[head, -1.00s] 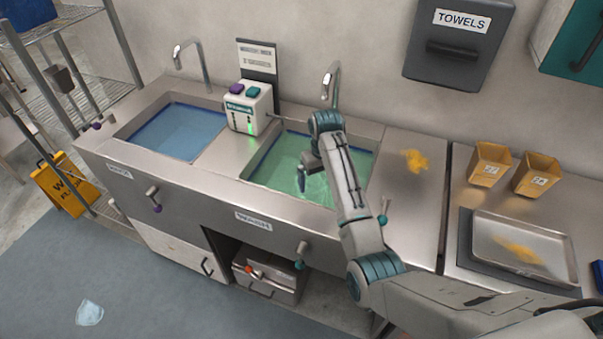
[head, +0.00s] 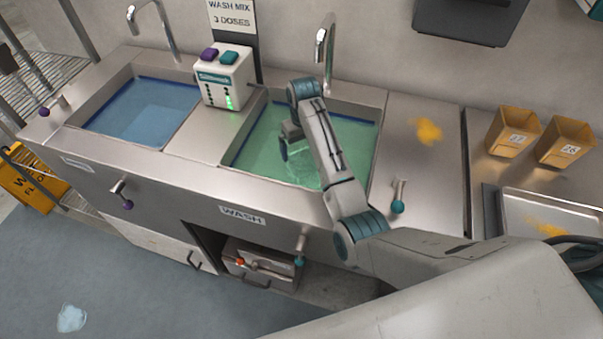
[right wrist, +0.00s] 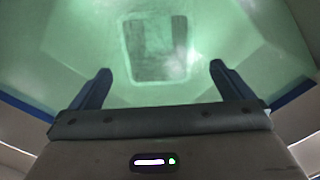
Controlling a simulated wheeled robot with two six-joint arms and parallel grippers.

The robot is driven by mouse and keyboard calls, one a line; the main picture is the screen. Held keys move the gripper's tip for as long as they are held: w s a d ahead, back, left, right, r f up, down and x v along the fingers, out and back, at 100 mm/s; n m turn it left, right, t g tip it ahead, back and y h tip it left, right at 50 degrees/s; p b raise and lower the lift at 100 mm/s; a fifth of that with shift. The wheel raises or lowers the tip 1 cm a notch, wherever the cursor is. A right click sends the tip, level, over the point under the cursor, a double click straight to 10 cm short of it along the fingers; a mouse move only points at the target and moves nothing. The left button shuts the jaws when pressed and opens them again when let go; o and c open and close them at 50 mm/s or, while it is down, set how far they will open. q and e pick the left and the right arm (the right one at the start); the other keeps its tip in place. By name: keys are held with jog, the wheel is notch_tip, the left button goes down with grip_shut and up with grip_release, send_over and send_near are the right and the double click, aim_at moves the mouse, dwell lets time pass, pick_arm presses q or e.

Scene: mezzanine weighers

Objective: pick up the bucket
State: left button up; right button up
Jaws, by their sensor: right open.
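My right gripper (head: 290,148) is over the green-filled wash sink (head: 248,150), pointing down toward the liquid. In the right wrist view the right gripper (right wrist: 160,72) has its two dark fingers wide apart with nothing between them. Beyond the fingers, a blurred rectangular shape (right wrist: 156,48) with a pale outline shows through the green liquid; I cannot tell surely whether it is a bucket. Two tan buckets with number labels, one nearer (head: 513,133) and one farther right (head: 564,143), stand upright on the right counter, well away from the gripper. My left gripper is not in view.
A blue-filled sink (head: 140,108) lies to the left. A white dispenser (head: 224,78) with purple and teal buttons stands between the sinks. A faucet (head: 326,50) rises behind the green sink. An orange spill (head: 427,130) marks the counter, and a metal tray (head: 550,207) lies at right.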

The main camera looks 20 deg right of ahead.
notch_tip(320, 180, down, 9)
jog(key=shift+s+r+p, duration=0.1)
jog(key=shift+p, duration=1.05)
jog(key=c, duration=1.2)
notch_tip(320, 180, up, 22)
jog(key=r+p, duration=0.1)
jog(key=p, duration=0.9)
send_over(303, 165)
jog(key=s+a, duration=0.1)
jog(key=s, duration=0.3)
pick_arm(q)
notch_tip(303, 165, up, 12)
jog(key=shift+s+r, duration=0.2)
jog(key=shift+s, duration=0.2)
pick_arm(e)
jog(key=shift+s+a+r, duration=0.1)
jog(key=shift+s+r, duration=0.05)
jog(key=shift+r, duration=2.05)
